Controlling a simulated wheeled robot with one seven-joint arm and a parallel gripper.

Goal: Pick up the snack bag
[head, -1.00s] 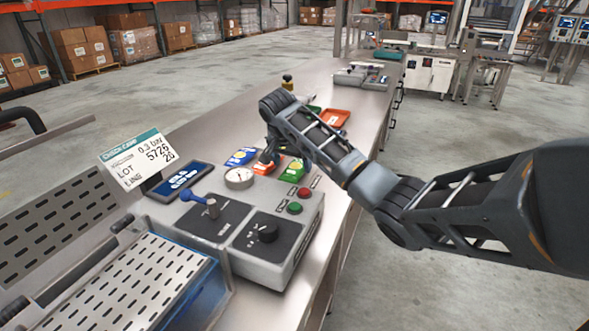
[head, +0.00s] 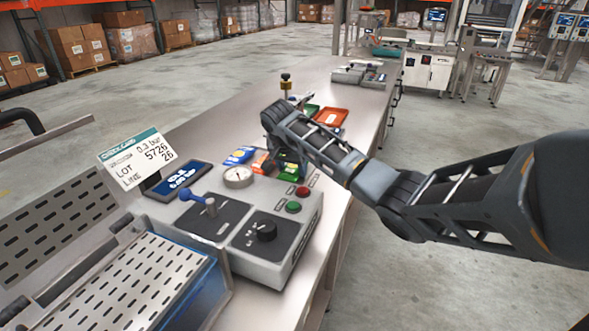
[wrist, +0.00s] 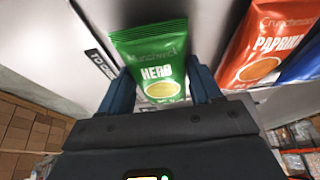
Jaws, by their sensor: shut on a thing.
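A green snack bag labelled HERB (wrist: 158,62) is between the two fingers of my gripper (wrist: 160,88) in the wrist view. The fingers are shut on its sides. In the head view my gripper (head: 285,162) is over the green bag (head: 289,174), behind the grey control box, and hides much of it. An orange-red PAPRIKA bag (wrist: 262,45) lies beside it, and it also shows in the head view (head: 262,164). A blue bag (head: 240,155) lies farther left and shows at the edge of the wrist view (wrist: 302,65).
The grey control box (head: 262,266) with a gauge, knob, lever and buttons stands close in front of the bags. A red tray (head: 332,117) and a green tray (head: 310,111) lie beyond my gripper. The steel bench (head: 240,110) is clear at back left.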

